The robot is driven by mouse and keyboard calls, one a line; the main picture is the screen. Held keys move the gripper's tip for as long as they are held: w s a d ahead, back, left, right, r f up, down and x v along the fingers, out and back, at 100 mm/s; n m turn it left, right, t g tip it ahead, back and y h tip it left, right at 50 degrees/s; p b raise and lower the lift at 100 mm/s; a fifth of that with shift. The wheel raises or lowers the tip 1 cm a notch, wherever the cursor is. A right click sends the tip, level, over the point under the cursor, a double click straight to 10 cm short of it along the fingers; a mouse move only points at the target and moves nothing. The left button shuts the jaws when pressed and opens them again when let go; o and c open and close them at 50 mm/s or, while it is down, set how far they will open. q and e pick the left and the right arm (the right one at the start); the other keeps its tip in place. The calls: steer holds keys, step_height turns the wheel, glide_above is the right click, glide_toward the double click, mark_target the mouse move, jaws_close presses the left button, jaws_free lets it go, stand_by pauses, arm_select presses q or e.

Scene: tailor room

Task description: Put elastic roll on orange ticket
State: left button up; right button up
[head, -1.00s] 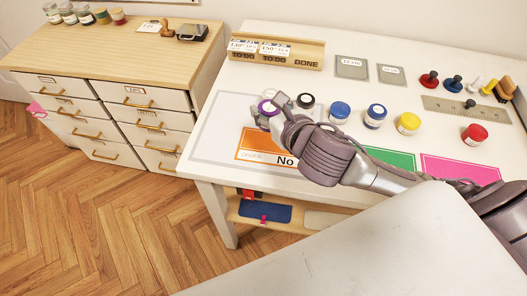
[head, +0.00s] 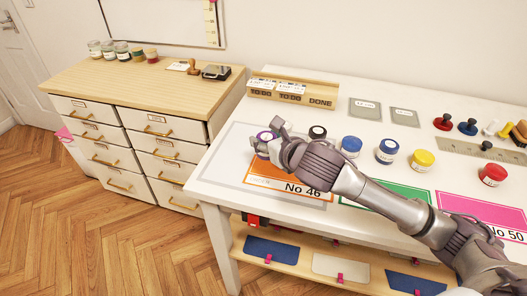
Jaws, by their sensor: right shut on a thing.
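The orange ticket (head: 262,170) lies flat on the white table, marked "No 46", at the table's left part. My right gripper (head: 270,142) is over the far edge of the ticket, shut on a small white roll with a purple top (head: 264,135), which seems to be the elastic roll. My gripper and wrist partly cover the roll and the ticket. I cannot tell whether the roll touches the ticket or is held just above it. My left gripper is not in view.
Black (head: 317,132), blue (head: 387,151), yellow (head: 422,160) and red (head: 492,175) lidded jars stand right of my gripper. Green (head: 390,193) and pink (head: 485,211) tickets lie to the right. A wooden holder (head: 292,93) stands behind.

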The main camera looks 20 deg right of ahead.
steer(key=shift+w+a+f, duration=0.2)
steer(key=shift+w+a, duration=0.05)
steer(key=shift+w, duration=0.1)
steer(key=shift+w+f, duration=0.1)
steer(key=shift+f, duration=0.15)
step_height(320, 180, down, 3)
steer(key=shift+f, duration=0.35)
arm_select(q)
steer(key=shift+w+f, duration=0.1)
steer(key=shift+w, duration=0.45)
arm_select(e)
steer(key=shift+f, duration=0.15)
steer(key=o, duration=1.1)
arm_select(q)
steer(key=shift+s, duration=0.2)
